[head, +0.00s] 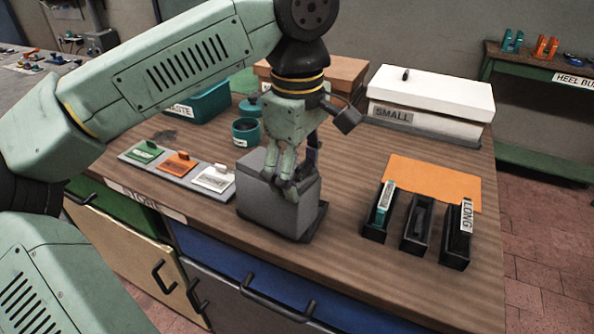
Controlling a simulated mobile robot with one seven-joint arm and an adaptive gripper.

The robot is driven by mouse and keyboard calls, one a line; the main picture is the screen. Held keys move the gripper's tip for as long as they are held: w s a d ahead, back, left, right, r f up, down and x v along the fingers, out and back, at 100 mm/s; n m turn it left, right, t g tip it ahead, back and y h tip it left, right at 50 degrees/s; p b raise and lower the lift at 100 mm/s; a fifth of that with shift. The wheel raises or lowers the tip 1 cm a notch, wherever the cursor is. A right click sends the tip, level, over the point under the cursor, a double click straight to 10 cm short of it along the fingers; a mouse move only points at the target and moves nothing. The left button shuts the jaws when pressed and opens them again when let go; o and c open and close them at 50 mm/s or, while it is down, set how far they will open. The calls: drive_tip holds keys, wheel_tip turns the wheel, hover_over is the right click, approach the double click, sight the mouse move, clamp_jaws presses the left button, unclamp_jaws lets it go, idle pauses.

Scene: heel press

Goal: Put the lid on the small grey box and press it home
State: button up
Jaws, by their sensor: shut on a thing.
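The small grey box (262,208) stands upright on a dark base near the front middle of the bench. My gripper (284,182) is over the box, pointing down, with its fingertips at the top face. It is shut on what seems to be the lid, at the top of the box. The fingers hide the gripped part. I cannot make out a seam between lid and box, so I cannot tell whether the lid is fully seated.
A grey strip (190,190) with green, orange and white tags lies left of the box. A teal cup (245,133) stands close behind. Black trays (416,238) and an orange mat (434,183) are to the right. A white box labelled SMALL (430,95) stands behind.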

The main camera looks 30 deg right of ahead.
drive_tip(key=shift+s+f, duration=0.1)
drive_tip(key=shift+f, duration=0.25)
drive_tip(key=o, duration=0.8)
drive_tip(key=shift+o, duration=1.3)
drive_tip(key=shift+d+f, duration=0.1)
drive_tip(key=shift+d, duration=0.05)
drive_tip(key=o, duration=0.3)
drive_tip(key=shift+r, duration=0.2)
drive_tip(key=shift+o, duration=0.6)
drive_tip(key=shift+w, duration=0.2)
drive_tip(key=shift+o, duration=1.1)
drive_tip(key=shift+r, duration=0.1)
